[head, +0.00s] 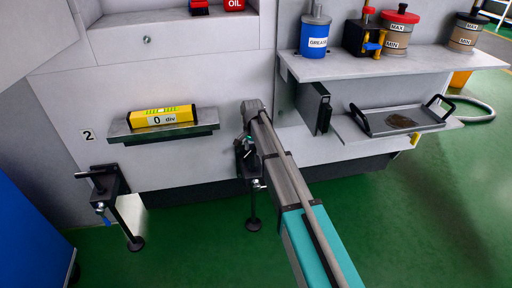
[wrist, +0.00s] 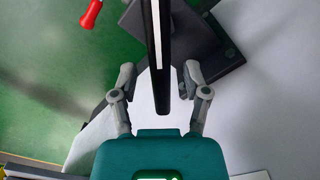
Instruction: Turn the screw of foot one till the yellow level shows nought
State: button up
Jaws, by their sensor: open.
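The yellow level (head: 163,117) lies on a grey ledge (head: 205,129) on the machine's front; its display reads "0 div". My gripper (head: 247,145) is at the right-hand foot (head: 253,205), whose upper part is largely hidden behind my arm; no number shows beside it. In the wrist view my gripper (wrist: 160,73) is open, one finger on each side of a dark bar with a pale stripe (wrist: 158,50). I cannot tell whether either finger touches the bar. A dark bracket (wrist: 200,45) shows behind it.
The foot (head: 110,185) marked 2 stands at the left. A red handle (wrist: 91,14) is in the wrist view. Right of my arm are a shelf (head: 390,62) with containers, a black upright plate (head: 315,108) and a tray (head: 400,120). Green floor (head: 190,245) is clear in front.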

jog(key=shift+m, duration=0.3)
